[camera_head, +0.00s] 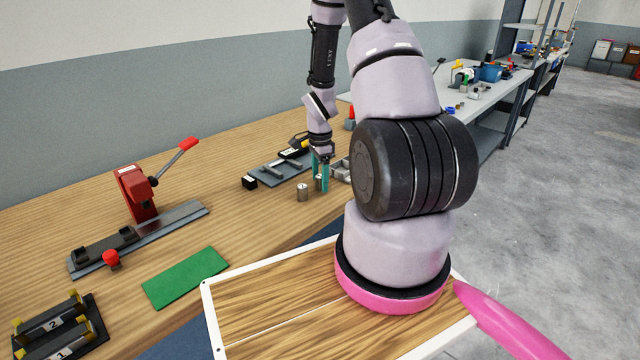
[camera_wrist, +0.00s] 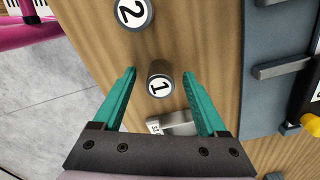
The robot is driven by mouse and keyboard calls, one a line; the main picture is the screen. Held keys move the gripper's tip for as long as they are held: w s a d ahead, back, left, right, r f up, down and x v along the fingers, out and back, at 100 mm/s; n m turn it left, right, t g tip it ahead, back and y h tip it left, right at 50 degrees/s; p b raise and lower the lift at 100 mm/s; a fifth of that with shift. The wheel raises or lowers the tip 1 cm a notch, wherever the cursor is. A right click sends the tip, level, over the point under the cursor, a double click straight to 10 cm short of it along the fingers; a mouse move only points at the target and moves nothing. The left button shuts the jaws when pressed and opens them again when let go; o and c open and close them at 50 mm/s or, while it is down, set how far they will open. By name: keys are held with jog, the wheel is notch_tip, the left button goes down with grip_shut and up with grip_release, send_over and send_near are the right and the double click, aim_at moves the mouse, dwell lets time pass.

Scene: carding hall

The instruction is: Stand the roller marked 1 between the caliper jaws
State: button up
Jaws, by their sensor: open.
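The roller marked 1 (camera_wrist: 160,80) stands upright, its numbered top facing my wrist camera. My gripper (camera_wrist: 159,75) is open, with one teal fingertip on each side of this roller and a visible gap to both. In the head view my gripper (camera_head: 320,174) is low over the bench, and its fingers partly hide the roller. The roller marked 2 (camera_wrist: 133,12) stands a short way off; it also shows in the head view (camera_head: 302,192). The caliper (camera_head: 275,171), a dark plate with grey bar-like jaws (camera_wrist: 283,67), lies beside the rollers toward the wall.
A grey labelled block (camera_wrist: 172,124) lies close by my gripper. A red lever press (camera_head: 137,192), a green mat (camera_head: 186,277) and a black rack marked 1 and 2 (camera_head: 88,315) are at left. Bench between rollers and press is clear.

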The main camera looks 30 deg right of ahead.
grip_shut()
jog(key=shift+r, duration=0.1)
